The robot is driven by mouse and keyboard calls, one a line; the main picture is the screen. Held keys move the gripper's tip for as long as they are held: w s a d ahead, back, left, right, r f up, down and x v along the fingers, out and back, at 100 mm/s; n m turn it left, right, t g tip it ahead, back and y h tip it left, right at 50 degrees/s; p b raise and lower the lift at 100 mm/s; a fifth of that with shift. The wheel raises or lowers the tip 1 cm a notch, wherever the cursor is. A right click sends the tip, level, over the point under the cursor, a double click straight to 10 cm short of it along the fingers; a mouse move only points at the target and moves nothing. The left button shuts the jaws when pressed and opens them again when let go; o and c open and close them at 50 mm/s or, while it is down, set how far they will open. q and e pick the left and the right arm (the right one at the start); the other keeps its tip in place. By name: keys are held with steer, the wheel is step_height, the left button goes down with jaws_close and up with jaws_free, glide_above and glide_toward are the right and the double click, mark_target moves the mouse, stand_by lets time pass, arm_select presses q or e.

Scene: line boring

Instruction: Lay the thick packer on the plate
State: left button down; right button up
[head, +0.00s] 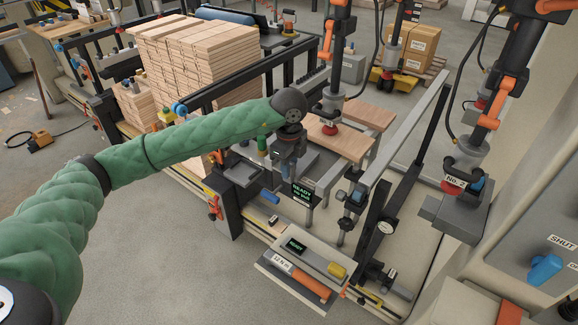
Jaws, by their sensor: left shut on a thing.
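My left arm, in a green sleeve, reaches in from the left over the boring machine. A grey metal surface (322,172) lies behind and right of the gripper. I cannot tell for sure which part is the plate, and I see no packer clearly. My right gripper is not in view.
Wooden boards (340,137) lie under a boring head (329,112) just behind my gripper. A stack of boards (192,62) stands at the back left. An inclined bar (398,140) rises on the right. A tray (268,275) with an orange-handled tool (310,285) is in front.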

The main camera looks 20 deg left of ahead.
arm_select(q)
steer(key=shift+f+b, duration=0.55)
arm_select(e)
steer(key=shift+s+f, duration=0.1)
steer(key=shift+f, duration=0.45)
arm_select(q)
steer(key=c, duration=1.1)
jaws_free()
steer(key=shift+c, duration=0.2)
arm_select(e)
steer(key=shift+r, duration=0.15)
arm_select(q)
step_height(320, 180, up, 8)
steer(key=shift+f+b, duration=0.1)
steer(key=shift+b, duration=1.1)
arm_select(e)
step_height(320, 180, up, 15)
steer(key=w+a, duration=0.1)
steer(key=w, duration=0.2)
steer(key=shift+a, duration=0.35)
